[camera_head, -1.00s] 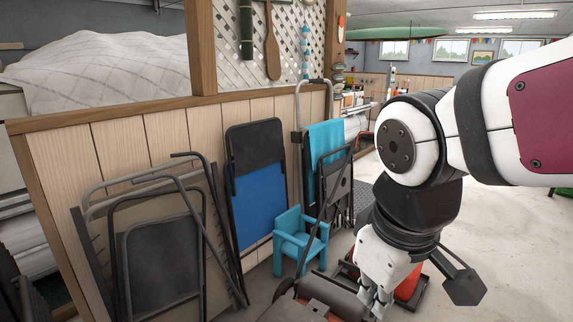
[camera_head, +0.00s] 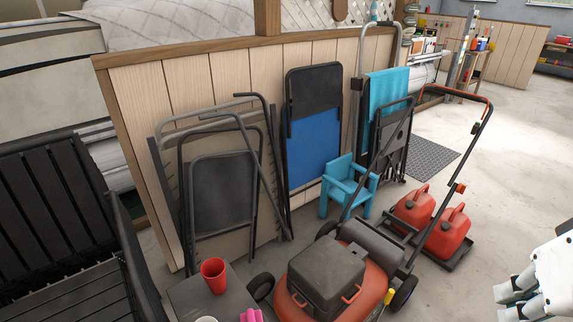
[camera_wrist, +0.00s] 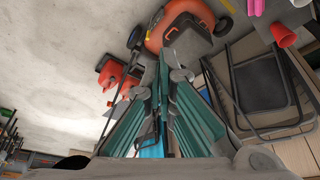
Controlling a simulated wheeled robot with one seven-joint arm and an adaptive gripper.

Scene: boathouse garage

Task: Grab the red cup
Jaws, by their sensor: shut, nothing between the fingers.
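The red cup (camera_head: 214,275) stands upright on a small dark table (camera_head: 185,296) at the bottom left of the head view. It also shows in the wrist view at the upper right, as a red cup (camera_wrist: 284,35) near the frame edge. My gripper (camera_head: 517,294) is at the right edge of the head view, far from the cup, with the mower between them. In the wrist view my gripper (camera_wrist: 168,68) has its fingers together, with nothing held. Part of my arm is cut off by the frame.
A red lawn mower (camera_head: 325,275) with a grey box on it stands right of the table. A pink object (camera_head: 252,315) and a white rim (camera_head: 206,319) are by the cup. A dark bench (camera_head: 50,220) is left; folded chairs (camera_head: 222,190) lean behind.

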